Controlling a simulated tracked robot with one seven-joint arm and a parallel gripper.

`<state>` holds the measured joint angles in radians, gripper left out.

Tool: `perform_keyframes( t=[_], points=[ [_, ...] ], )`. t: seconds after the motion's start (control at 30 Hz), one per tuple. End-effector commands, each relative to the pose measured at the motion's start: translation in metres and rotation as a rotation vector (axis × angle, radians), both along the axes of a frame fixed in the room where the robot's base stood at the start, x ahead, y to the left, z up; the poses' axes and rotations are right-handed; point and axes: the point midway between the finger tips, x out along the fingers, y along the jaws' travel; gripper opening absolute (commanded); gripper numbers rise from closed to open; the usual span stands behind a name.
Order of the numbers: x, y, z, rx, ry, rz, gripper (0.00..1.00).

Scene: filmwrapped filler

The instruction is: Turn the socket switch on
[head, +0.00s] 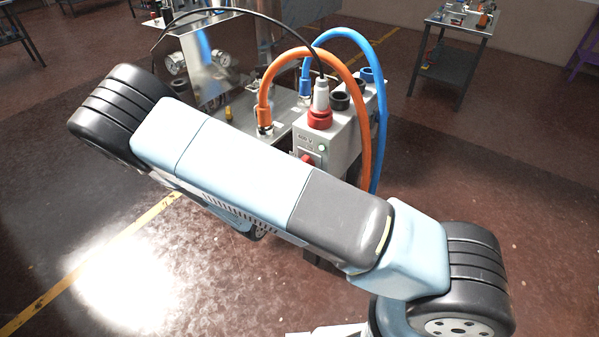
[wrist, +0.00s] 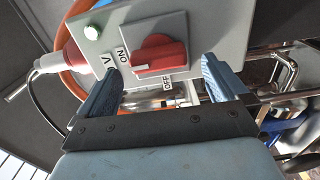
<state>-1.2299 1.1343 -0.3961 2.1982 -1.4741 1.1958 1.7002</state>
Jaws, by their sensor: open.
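The socket switch is a red rotary knob (wrist: 158,52) on a light grey panel (wrist: 205,18). An ON label (wrist: 122,57) is to its left and an OFF label (wrist: 168,87) below it in the wrist view. A white mark shows at the knob's lower left end; I cannot tell exactly which label it points to. My gripper (wrist: 161,72) is open, with one blue-grey finger on each side of the knob, and no contact is visible. In the head view the knob (head: 308,158) shows just past my arm, which hides the gripper.
The grey socket box (head: 340,135) carries a red plug (head: 320,117) with a black cable. An orange hose (head: 364,125) and a blue hose (head: 381,130) loop close by. A pale green lamp (wrist: 92,32) is beside the switch. A metal table (head: 455,42) stands back right.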

Motion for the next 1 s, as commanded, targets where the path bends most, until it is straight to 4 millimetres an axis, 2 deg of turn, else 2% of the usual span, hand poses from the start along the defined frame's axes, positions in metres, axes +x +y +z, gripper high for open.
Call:
perform_keyframes(
  t=[0.3, 0.5, 0.7, 1.0],
  points=[
    [-0.050, 0.040, -0.001, 0.001, 0.003, 0.002, 1.00],
    [-0.071, 0.056, -0.001, 0.001, 0.003, 0.002, 1.00],
    [-0.079, 0.061, -0.001, 0.000, 0.003, 0.000, 1.00],
    [-0.079, 0.062, -0.001, 0.000, 0.003, 0.000, 1.00]
  ],
)
